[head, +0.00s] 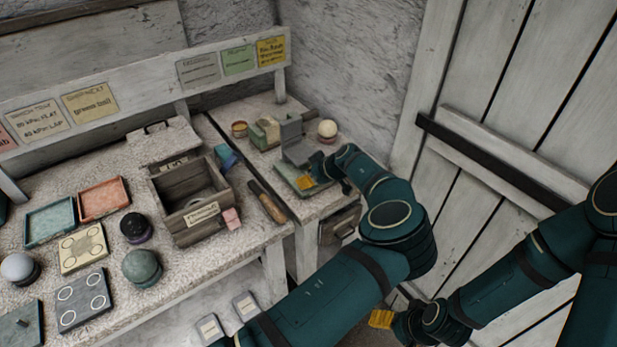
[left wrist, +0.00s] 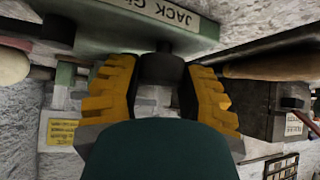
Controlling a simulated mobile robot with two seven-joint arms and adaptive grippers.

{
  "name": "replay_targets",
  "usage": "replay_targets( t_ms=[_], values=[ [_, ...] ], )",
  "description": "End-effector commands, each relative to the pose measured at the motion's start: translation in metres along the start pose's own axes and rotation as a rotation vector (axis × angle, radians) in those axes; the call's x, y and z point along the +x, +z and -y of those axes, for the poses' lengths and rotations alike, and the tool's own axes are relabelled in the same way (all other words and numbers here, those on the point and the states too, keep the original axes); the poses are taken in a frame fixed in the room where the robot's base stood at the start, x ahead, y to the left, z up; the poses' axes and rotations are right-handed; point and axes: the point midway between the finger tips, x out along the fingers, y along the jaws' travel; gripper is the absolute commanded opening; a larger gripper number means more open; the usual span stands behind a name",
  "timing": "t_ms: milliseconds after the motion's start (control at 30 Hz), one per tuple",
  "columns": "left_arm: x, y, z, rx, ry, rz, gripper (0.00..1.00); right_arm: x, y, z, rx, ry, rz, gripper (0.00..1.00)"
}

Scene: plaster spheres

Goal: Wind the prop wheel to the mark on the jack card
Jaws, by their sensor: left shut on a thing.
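The jack, a green block (head: 290,180) with a grey part above it, stands on the right-hand bench. In the left wrist view its green body (left wrist: 120,30) carries a label starting "JACK". The prop wheel is a dark round knob (left wrist: 162,70) on the jack's side. My left gripper (head: 312,180) is at the jack, its yellow fingers (left wrist: 161,84) shut on the wheel from both sides. Yellow (head: 272,52), green (head: 238,60) and grey (head: 198,69) cards hang above; I cannot tell which is the jack card. My right gripper (head: 381,318) hangs low, its fingers partly hidden.
A wooden-handled tool (head: 267,201) lies at the bench edge, beside a wooden box (head: 190,238). Trays and balls fill the left bench. A plank door (head: 500,100) stands at right.

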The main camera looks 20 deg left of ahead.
Motion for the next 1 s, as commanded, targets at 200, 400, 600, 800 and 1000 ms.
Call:
replay_targets(
  t_ms=[200,400,600,800,1000],
  values=[
    [0.001,0.001,0.001,0.100,0.104,0.004,0.05,0.005,0.002,-0.002,-0.002,-0.001,0.005,0.73],
    [0.001,0.000,0.002,0.230,0.235,0.005,0.05,0.010,0.005,-0.004,-0.003,-0.001,0.010,0.73],
    [0.002,0.000,0.001,0.363,0.370,0.006,0.05,0.015,0.007,-0.006,-0.004,-0.002,0.014,0.73],
    [0.002,0.000,0.001,0.496,0.506,0.005,0.05,0.020,0.010,-0.008,-0.006,-0.002,0.019,0.73],
    [0.002,-0.001,0.001,0.628,0.641,0.003,0.05,0.028,0.013,-0.011,-0.008,-0.003,0.026,0.73]
  ],
)
